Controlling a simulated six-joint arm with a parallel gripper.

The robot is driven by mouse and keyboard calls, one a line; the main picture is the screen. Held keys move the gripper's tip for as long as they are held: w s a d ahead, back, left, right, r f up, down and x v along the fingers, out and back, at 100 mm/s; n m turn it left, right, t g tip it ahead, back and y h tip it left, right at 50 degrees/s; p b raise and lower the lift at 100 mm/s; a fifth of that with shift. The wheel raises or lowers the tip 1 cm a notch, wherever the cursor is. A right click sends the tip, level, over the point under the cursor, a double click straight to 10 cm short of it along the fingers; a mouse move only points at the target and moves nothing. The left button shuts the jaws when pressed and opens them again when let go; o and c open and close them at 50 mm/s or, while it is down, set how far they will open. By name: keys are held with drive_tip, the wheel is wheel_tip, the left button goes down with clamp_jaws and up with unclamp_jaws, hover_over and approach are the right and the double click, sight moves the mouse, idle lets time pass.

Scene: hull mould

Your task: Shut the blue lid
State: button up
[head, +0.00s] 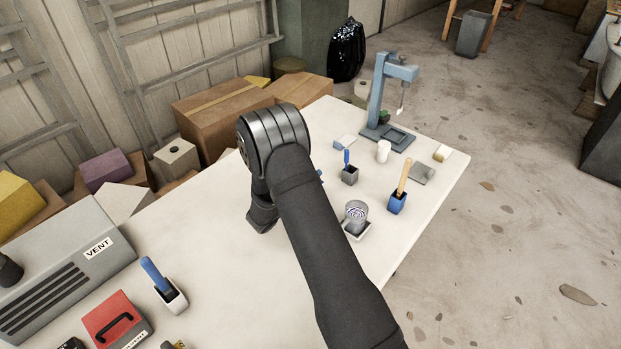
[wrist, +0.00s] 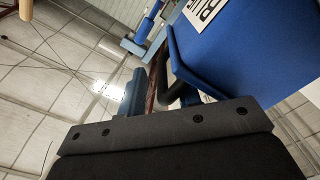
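In the wrist view a large blue panel with a white label reading "BLU…", which looks like the blue lid (wrist: 250,50), fills the upper right, tilted and close to my gripper. A dark rod, perhaps its handle, shows at its lower left edge. In the head view my arm hides the lid, apart from a small blue bit beside the arm that I cannot identify. My gripper (head: 262,216) points down over the white table left of my forearm. Its fingertips are not clear in either view, so I cannot tell whether it is open or touching the lid.
On the white table (head: 210,240) are a grey VENT box (head: 65,275), a red box (head: 115,318) and a blue-handled tool in a white holder (head: 165,285). Beyond my arm stand small holders, a grey tin (head: 356,216), a white cup (head: 384,151) and a blue-grey stand (head: 379,92).

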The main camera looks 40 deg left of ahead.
drive_tip(key=shift+s+a, duration=0.1)
drive_tip(key=shift+s, duration=0.35)
drive_tip(key=s, duration=1.6)
drive_tip(key=shift+s, duration=0.25)
drive_tip(key=shift+w, duration=0.1)
drive_tip(key=w, duration=1.7)
drive_tip(key=shift+w, duration=0.1)
